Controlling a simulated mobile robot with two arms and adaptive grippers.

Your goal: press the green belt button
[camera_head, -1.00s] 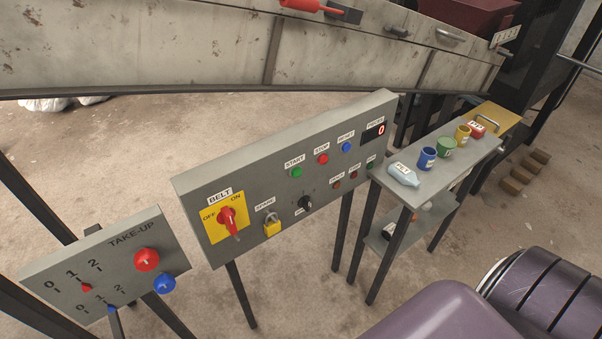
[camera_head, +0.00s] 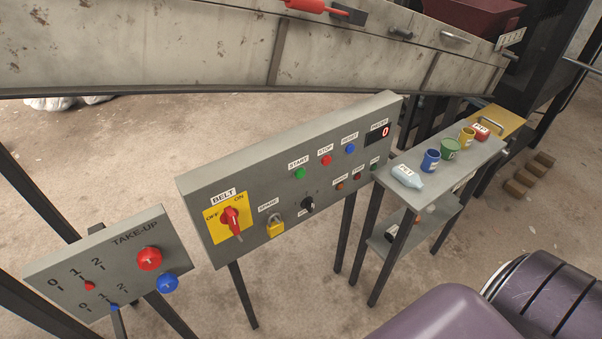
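The green button (camera_head: 299,173) labelled START sits on the upper middle of the grey control panel (camera_head: 260,160). A red STOP button (camera_head: 325,160) and a blue RESET button (camera_head: 350,148) are to its right. A red BELT rotary switch (camera_head: 232,221) is on a yellow plate marked OFF and ON at the panel's left; its handle slants nearly upright. Neither of my grippers shows. Purple parts of my own body fill the lower right, and nothing touches the button.
A yellow padlock (camera_head: 275,227) and a black knob (camera_head: 308,204) are low on the panel. A TAKE-UP panel (camera_head: 60,268) stands at left. A shelf (camera_head: 468,164) with several cups and a PET bottle (camera_head: 407,176) stands at right. A metal chute (camera_head: 180,45) runs above.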

